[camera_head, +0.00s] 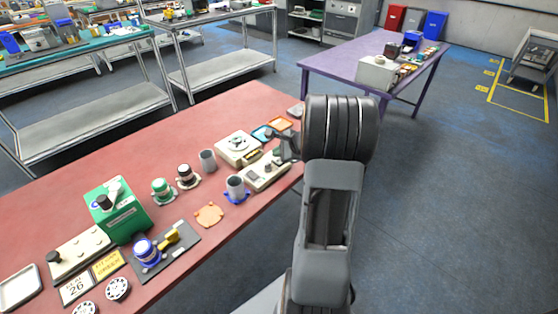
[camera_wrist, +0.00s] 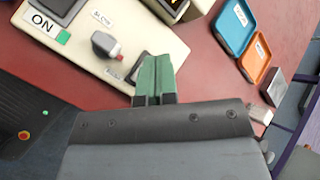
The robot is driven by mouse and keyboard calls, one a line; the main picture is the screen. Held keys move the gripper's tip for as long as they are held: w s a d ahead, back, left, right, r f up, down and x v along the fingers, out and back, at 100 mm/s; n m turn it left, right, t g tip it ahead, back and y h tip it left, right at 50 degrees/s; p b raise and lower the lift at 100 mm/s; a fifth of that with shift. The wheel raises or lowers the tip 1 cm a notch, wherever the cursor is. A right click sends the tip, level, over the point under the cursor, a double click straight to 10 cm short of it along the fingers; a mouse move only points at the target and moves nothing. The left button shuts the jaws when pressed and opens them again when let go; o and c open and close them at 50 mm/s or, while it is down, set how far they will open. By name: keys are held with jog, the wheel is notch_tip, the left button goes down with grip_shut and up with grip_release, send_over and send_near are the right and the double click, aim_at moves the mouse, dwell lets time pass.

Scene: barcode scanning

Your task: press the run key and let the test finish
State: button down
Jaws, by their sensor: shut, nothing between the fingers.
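A cream control box (camera_head: 262,177) sits near the right end of the red table, and it fills the upper left of the wrist view (camera_wrist: 150,57). It carries a dark switch (camera_wrist: 58,7) by an ON label with a green square, and a grey knob (camera_wrist: 105,44) with a red tip. A dark patch (camera_wrist: 128,69), perhaps the run key, lies beside a small label and is partly hidden by my fingers. My gripper (camera_wrist: 156,60) is shut and empty, its green fingertips over this part of the box. I cannot tell whether they touch it.
A grey cup in a blue holder (camera_head: 236,188) stands to the left. Several other parts crowd the red table (camera_head: 190,127).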

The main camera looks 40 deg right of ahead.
aim_at(279, 161)
jog(key=shift+f+b, duration=0.3)
jog(key=shift+f, duration=0.1)
jog(key=shift+f+b, duration=0.4)
jog(key=shift+b, duration=0.05)
dwell(0.6)
jog(key=shift+r, duration=0.2)
jog(key=shift+r+p, duration=0.65)
jog(key=shift+r, duration=0.15)
jog(key=shift+r+p, duration=1.95)
jog(key=shift+r, duration=0.45)
